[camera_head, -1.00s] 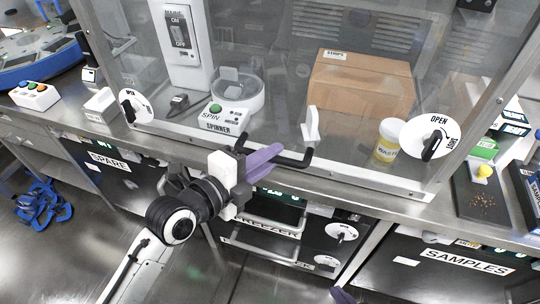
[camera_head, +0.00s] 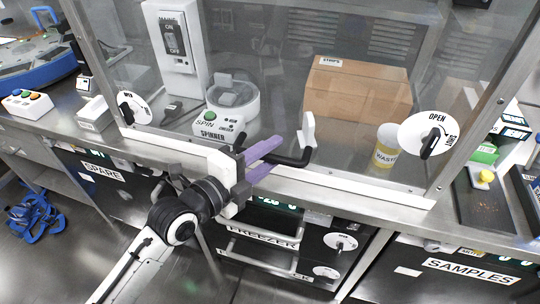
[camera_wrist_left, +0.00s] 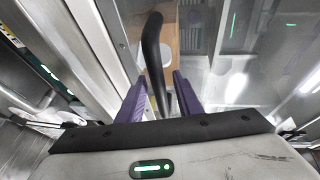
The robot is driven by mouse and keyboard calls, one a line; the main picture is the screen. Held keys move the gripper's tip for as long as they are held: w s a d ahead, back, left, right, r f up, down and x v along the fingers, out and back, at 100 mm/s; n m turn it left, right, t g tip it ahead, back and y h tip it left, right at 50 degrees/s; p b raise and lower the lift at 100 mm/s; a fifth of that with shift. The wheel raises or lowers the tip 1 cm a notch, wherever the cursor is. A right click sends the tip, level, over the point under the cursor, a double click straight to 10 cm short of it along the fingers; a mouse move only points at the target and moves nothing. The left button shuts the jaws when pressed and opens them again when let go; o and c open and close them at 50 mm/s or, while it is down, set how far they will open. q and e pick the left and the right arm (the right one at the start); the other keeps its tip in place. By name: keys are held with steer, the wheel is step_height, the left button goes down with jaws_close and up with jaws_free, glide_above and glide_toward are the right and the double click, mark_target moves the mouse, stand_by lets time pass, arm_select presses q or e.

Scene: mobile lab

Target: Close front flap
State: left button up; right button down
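The front flap is a large clear panel (camera_head: 270,60) with a white lower edge (camera_head: 370,192). It hangs in front of the cabinet, with its lower edge close to the bench's front edge. I cannot tell whether it is fully down. Its black bar handle (camera_head: 297,161) is at the lower middle; it also shows in the left wrist view (camera_wrist_left: 152,45). My left gripper (camera_head: 264,158) is at the handle with its purple fingers apart. In the wrist view the handle lies between the open fingers (camera_wrist_left: 160,92); contact is unclear. My right gripper is out of view.
White dials with black knobs sit at the left (camera_head: 133,108) and right (camera_head: 428,136). Behind the panel are a cardboard box (camera_head: 355,95), a spinner (camera_head: 232,95) and a yellow waste jar (camera_head: 385,155). Freezer drawers (camera_head: 262,237) are below the bench.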

arm_select(q)
steer(key=shift+s, duration=0.15)
steer(key=v, duration=1)
steer(key=shift+a, duration=0.1)
steer(key=s+a+f+n+g+y, duration=0.1)
steer(key=s+f+n, duration=0.4)
steer(key=f, duration=0.5)
steer(key=s+a+f+n+g+y, duration=0.2)
steer(key=s+f+n, duration=0.3)
steer(key=f+n, duration=0.5)
steer(key=s+a+f+n+g+y, duration=0.1)
steer(key=s+a+f+n+y, duration=0.3)
steer(key=f+n, duration=0.3)
step_height(320, 180, down, 3)
steer(key=shift+s, duration=0.8)
